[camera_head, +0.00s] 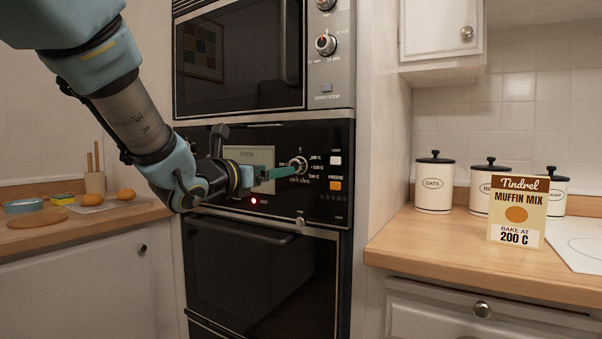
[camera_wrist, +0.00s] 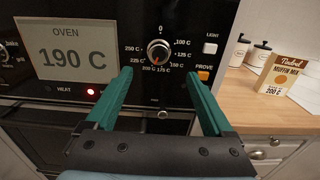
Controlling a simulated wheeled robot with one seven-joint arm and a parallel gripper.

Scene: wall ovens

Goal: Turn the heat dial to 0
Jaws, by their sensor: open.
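The heat dial (camera_wrist: 158,50) is a round silver knob on the black oven panel, ringed by temperature marks with 0 at the top. It also shows in the head view (camera_head: 298,165). A small mark shows low on the knob; its exact pointing is hard to tell. The oven display (camera_wrist: 66,50) reads 190 C. The red heat light (camera_wrist: 91,92) is lit. My gripper (camera_wrist: 158,78) is open, its two teal fingers apart, below and to either side of the dial in the wrist view, with nothing between them. In the head view, my gripper (camera_head: 284,172) reaches close to the dial.
A light button (camera_head: 335,160) and an orange prove button (camera_head: 335,185) sit right of the dial. Oven door handles (camera_head: 245,228) run below the panel. A muffin mix box (camera_head: 517,212) and canisters (camera_head: 434,185) stand on the right counter.

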